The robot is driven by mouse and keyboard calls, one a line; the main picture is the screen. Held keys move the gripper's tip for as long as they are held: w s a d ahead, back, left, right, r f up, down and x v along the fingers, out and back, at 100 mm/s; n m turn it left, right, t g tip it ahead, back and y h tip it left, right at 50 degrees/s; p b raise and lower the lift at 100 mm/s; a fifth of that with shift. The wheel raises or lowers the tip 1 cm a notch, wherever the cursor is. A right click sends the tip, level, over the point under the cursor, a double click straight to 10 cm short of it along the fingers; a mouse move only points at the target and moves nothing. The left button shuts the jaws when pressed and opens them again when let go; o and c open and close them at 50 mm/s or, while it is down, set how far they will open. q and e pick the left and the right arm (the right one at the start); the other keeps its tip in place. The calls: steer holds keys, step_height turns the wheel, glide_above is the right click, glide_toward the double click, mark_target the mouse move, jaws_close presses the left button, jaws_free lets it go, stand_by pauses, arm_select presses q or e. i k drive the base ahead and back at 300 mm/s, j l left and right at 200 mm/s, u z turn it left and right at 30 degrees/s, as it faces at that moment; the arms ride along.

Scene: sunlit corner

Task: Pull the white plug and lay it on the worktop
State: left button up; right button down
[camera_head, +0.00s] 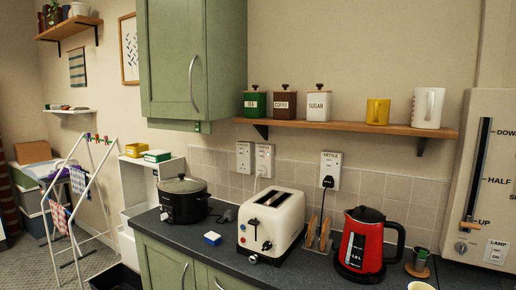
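Neither of my grippers shows in the head view. On the tiled wall above the toaster are two white socket plates. The right one (264,159) seems to hold a white plug (263,172), small and pale against the plate, with a light cord running down behind the toaster. The left plate (244,156) looks empty. The dark worktop (222,258) runs along the wall below, with a bare strip in front of the slow cooker and toaster.
A white toaster (271,222) stands below the sockets. A black slow cooker (183,201), a blue-and-white block (212,238), a toast rack (319,234) and a red kettle (363,243) share the worktop. A black plug (328,182) sits in the kettle socket. A shelf (345,127) overhangs.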

mark_target(262, 170)
steer(key=i+j, duration=0.2)
steer(key=j, duration=0.15)
steer(key=i+j+z, duration=0.1)
steer(key=j, duration=0.25)
steer(key=i+j+z, duration=0.1)
steer(key=i+j, duration=0.3)
steer(key=j, duration=0.35)
steer(key=i+j+z, duration=0.1)
steer(key=j, duration=0.25)
steer(key=i+j, duration=0.25)
steer(key=j, duration=0.15)
steer(key=z, duration=0.05)
